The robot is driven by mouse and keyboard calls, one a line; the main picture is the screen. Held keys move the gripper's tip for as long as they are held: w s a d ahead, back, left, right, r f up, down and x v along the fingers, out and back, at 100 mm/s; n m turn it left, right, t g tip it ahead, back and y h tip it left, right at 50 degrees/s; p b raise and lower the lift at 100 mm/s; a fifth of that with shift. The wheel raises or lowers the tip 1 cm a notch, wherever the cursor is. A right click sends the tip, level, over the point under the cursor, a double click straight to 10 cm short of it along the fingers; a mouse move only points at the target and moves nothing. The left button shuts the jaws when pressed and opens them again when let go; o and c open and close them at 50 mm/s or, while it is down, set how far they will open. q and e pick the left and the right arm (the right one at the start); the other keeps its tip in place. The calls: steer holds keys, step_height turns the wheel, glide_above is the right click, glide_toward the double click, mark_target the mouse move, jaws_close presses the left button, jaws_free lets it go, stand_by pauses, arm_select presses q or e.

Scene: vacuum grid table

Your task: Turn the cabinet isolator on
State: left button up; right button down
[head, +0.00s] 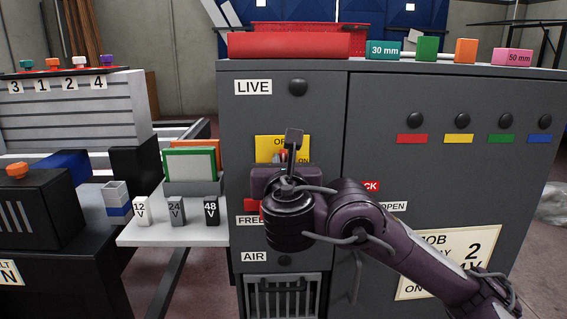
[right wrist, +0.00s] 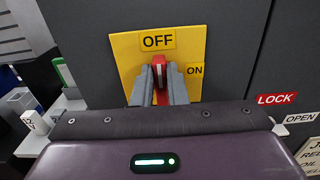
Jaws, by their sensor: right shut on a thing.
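The grey cabinet (head: 375,110) stands in front of me. Its isolator is a yellow plate (head: 264,144) marked OFF at the top and ON at the right. The plate also shows in the right wrist view (right wrist: 126,58). The red isolator handle (right wrist: 159,70) stands upright, under the OFF label. My right gripper (right wrist: 160,82) is shut on this handle, one grey finger on each side. In the head view my right gripper (head: 281,158) and wrist cover much of the plate and handle. My left gripper is not in view.
A red tray (head: 290,44) and coloured blocks (head: 427,48) stand on the cabinet top. Indicator lamps (head: 406,120) are on its right door. A white shelf (head: 150,231) with 12, 24 and 48 V blocks is at the left. A LOCK label (right wrist: 277,99) lies right of the plate.

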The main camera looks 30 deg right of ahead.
arm_select(q)
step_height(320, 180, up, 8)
steer(key=b, duration=0.3)
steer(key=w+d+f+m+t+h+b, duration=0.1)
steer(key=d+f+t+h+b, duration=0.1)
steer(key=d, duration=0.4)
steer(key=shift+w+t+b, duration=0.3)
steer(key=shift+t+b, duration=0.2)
steer(key=shift+b, duration=0.65)
arm_select(e)
steer(key=shift+s+d+f+m, duration=0.2)
steer(key=shift+f+m, duration=0.1)
steer(key=shift+m, duration=2.65)
steer(key=shift+s+d+f+m, duration=0.1)
steer(key=shift+d+f+m, duration=0.15)
steer(key=shift+m, duration=2.75)
steer(key=shift+s+d+f+m, duration=0.15)
steer(key=shift+f+m, duration=0.15)
steer(key=shift+m, duration=2.65)
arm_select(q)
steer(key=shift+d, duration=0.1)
arm_select(e)
steer(key=c, duration=1.4)
jaws_free()
steer(key=shift+c, duration=0.2)
